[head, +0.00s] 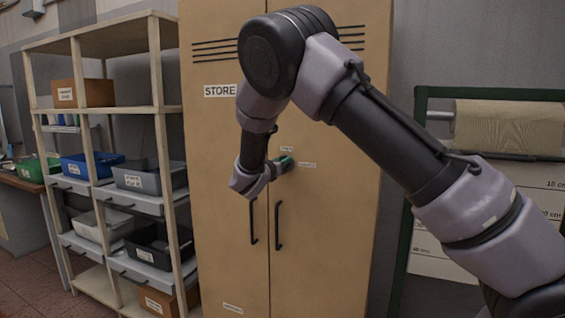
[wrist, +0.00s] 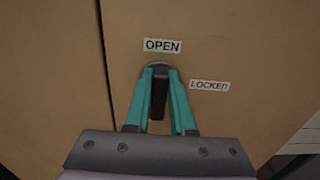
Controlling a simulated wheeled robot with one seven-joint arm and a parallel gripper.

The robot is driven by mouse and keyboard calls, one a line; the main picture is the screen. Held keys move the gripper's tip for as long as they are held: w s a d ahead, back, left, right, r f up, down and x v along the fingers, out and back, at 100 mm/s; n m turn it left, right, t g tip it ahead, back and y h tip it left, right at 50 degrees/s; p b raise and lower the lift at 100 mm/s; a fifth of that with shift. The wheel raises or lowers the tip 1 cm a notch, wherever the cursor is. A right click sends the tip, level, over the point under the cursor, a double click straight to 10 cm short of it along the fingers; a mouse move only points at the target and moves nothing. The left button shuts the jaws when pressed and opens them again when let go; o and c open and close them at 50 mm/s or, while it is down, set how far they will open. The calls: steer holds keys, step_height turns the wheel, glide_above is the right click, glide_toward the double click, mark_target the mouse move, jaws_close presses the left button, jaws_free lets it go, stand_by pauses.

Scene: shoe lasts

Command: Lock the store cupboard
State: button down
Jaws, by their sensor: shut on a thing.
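The store cupboard (head: 225,130) is tan with two doors, which look shut, and a STORE label on the left door. Its small dark lock knob (wrist: 158,98) sits on the right door, near the seam. In the wrist view the knob stands upright, below the OPEN label (wrist: 162,46). The LOCKED label (wrist: 209,86) is to the right of the knob. My gripper (wrist: 159,90) has teal fingers shut on the knob from both sides. In the head view my gripper (head: 286,164) is at the cupboard front, and the knob is hidden behind it.
Two dark vertical handles (head: 278,226) hang below the knob. A shelf rack (head: 158,110) with bins stands close at the left. A green frame with a paper roll (head: 508,127) stands at the right. My arm crosses in front of the cupboard.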

steer(key=m, duration=0.4)
steer(key=shift+s+d+f+m, duration=0.1)
steer(key=shift+d+m, duration=0.2)
steer(key=shift+s+d+f+m, duration=0.15)
steer(key=shift+f+m, duration=0.1)
steer(key=shift+m, duration=2)
steer(key=shift+w+d+f+m, duration=0.15)
steer(key=shift+f+m, duration=0.1)
steer(key=shift+m, duration=1.95)
steer(key=shift+s+d+f+m, duration=0.15)
steer(key=shift+f+m, duration=0.1)
steer(key=shift+m, duration=2)
steer(key=c, duration=0.8)
jaws_free()
steer(key=shift+o, duration=0.2)
